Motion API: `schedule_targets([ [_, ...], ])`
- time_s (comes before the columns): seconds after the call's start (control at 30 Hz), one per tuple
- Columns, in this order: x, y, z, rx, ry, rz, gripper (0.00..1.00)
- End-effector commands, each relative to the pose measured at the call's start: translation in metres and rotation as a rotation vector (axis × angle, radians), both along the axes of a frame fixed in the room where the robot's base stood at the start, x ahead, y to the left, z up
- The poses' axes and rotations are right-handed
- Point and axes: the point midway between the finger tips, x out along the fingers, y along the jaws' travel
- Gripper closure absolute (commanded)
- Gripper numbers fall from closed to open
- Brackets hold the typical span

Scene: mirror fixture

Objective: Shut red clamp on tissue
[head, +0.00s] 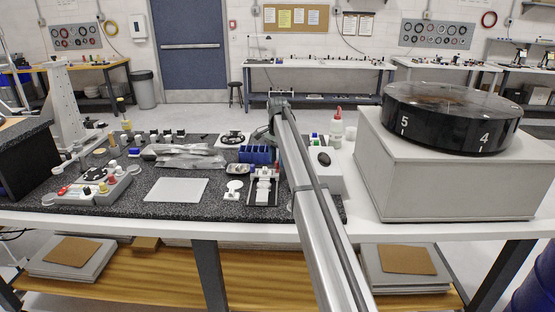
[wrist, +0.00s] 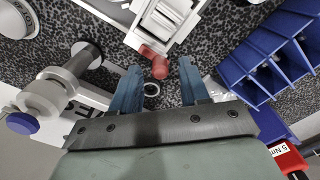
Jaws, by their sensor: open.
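In the wrist view a red rounded tip (wrist: 155,62), likely the red clamp, sticks out from the end of a white ribbed fixture (wrist: 165,18). My gripper (wrist: 160,68) is open, with its two blue fingers on either side of the red tip in the picture. I cannot tell whether they touch it or how far below it is. In the head view the white fixture (head: 263,187) stands on the dark speckled bench top, and my arm partly hides the gripper. I cannot make out the tissue for certain.
A blue slotted rack (wrist: 262,65) stands close right of the fingers in the wrist view. A post with a white collar (wrist: 85,60) stands to their left. In the head view a grey board (head: 177,190) lies left of the fixture, and a large grey box (head: 455,180) stands at right.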

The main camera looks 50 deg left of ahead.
Motion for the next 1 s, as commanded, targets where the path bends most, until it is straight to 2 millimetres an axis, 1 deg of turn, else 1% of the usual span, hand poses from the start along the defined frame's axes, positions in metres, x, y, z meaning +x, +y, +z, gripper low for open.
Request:
schedule_targets([
  [0.33, 0.0001, 0.0001, -0.0026, 0.0, 0.0, 0.0, 0.56],
  [0.8, 0.0001, 0.0001, -0.0025, 0.0, 0.0, 0.0, 1.0],
  [1.0, 0.0, 0.0001, -0.0025, 0.0, 0.0, 0.002, 1.0],
])
